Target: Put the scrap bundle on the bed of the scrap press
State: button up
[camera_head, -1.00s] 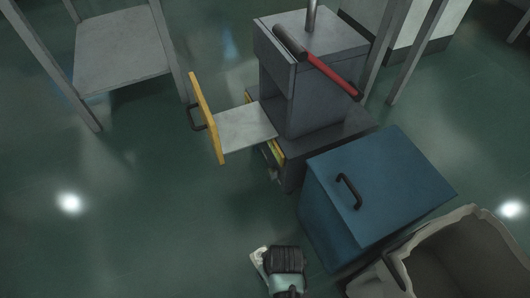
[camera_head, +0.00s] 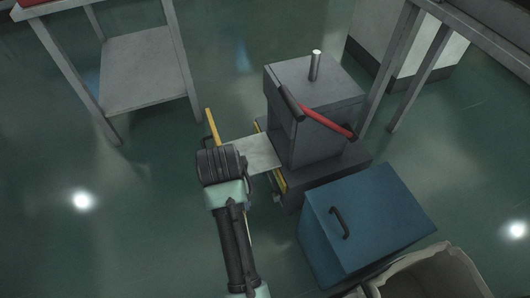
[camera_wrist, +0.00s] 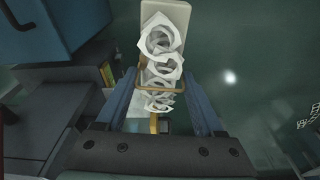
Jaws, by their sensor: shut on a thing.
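The scrap press is a dark grey box (camera_head: 312,125) with a red lever (camera_head: 325,121). In the wrist view my gripper (camera_wrist: 162,92) is shut on the scrap bundle (camera_wrist: 161,42), pale ring-shaped offcuts on a pale backing with a tan band. The bundle is hidden behind my gripper in the head view. I cannot tell its height above the bed.
A blue lidded box (camera_head: 365,220) stands in front of the press, with an open pale bin (camera_head: 430,272) at the lower right. A grey table with a lower shelf (camera_head: 145,75) stands at the back left. The floor at left is clear.

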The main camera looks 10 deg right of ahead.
aim_at(250, 155)
jog(key=z, duration=1.35)
jog(key=j+z, duration=0.45)
jog(key=i+j+z, duration=0.1)
jog(key=j+z, duration=0.15)
jog(key=z, duration=0.15)
jog(key=j+z, duration=0.45)
jog(key=k+j+z, duration=0.2)
jog(key=j, duration=0.2)
jog(key=k+j+z, duration=0.2)
jog(key=j, duration=0.2)
jog(key=k+j+z, duration=0.15)
jog(key=j, duration=0.2)
jog(key=k+j+z, duration=0.2)
jog(key=j, duration=0.15)
